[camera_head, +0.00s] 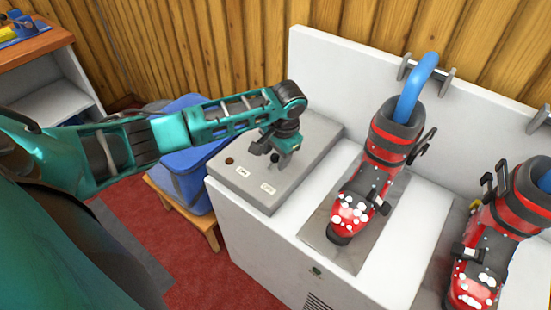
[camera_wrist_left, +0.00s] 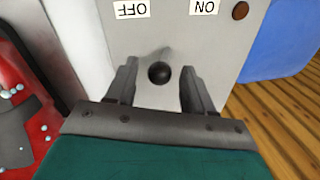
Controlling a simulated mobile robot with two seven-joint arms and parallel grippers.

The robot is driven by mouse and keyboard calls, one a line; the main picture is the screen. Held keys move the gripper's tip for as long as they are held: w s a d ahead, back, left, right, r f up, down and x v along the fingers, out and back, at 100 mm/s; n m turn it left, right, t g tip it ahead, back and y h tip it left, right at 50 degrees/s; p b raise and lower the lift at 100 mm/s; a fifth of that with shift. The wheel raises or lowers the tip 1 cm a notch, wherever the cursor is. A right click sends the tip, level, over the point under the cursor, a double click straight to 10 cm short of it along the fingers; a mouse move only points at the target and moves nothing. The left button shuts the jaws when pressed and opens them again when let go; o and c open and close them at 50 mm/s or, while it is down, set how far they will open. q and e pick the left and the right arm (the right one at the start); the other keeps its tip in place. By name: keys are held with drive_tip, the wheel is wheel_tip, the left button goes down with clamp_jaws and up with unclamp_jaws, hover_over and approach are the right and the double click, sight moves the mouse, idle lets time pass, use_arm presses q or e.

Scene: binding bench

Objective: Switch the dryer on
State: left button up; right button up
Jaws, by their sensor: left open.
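The dryer (camera_head: 250,240) is a white cabinet with a grey control box (camera_head: 315,150) on top. The box bears an ON label (camera_wrist_left: 204,6), an OFF label (camera_wrist_left: 131,9) and a small brown round lamp or button (camera_wrist_left: 241,10). A lever with a black ball knob (camera_wrist_left: 159,73) stands on the box, and the ball looks nearer the OFF label than ON in the left wrist view. My left gripper (camera_head: 280,152) is open over the box, its fingers on either side of the knob with gaps visible. My right gripper is not in view.
Red ski boots (camera_head: 380,160) stand on the dryer to the right, one beneath a blue tube (camera_head: 415,85). A white back panel (camera_head: 330,75) rises behind the box.

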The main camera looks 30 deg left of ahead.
use_arm(q)
drive_tip(key=shift+a+f, duration=0.15)
drive_tip(key=shift+f, duration=0.75)
drive_tip(key=shift+w, duration=0.1)
drive_tip(key=shift+c, duration=0.2)
clamp_jaws()
